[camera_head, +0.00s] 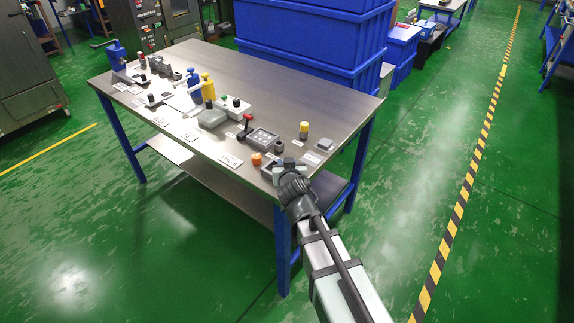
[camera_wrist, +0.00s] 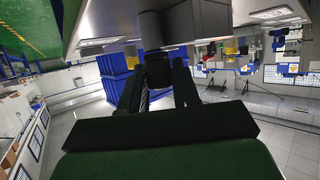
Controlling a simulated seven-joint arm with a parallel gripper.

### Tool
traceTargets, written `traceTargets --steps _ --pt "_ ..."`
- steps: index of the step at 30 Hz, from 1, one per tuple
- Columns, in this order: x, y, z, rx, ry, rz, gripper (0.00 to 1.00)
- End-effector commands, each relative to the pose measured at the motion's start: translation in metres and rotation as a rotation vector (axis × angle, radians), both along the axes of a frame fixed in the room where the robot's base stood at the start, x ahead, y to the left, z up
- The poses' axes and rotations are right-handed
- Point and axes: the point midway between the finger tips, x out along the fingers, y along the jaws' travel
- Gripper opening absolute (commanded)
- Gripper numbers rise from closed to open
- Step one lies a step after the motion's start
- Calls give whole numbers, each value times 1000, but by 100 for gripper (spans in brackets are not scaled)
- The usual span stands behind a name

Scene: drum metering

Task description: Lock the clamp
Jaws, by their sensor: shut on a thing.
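My gripper (camera_head: 284,167) is at the near right corner of the steel table, beside a small dark grey device (camera_head: 267,171) that it partly hides. In the wrist view, my gripper (camera_wrist: 160,77) has its two dark fingers shut on a dark part (camera_wrist: 157,68). This part joins a wider dark cylinder (camera_wrist: 151,30). I cannot tell for sure which part is the clamp or whether it is locked.
The steel table (camera_head: 262,66) carries several devices along its front edge. An orange knob (camera_head: 256,159), a red-topped lever (camera_head: 246,122) and a yellow-topped post (camera_head: 303,130) stand close by. Blue crates (camera_head: 305,60) stand behind. The table's back half is bare.

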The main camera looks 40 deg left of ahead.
Motion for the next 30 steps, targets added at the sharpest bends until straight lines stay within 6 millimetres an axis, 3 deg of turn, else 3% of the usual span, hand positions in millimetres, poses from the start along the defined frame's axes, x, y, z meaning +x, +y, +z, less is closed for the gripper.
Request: traceTargets --steps 23,24,30 --pt "0 2 1 3 0 46 0" --pt "0 2 0 3 0 46 33" --pt "0 1 0 2 0 46 52"
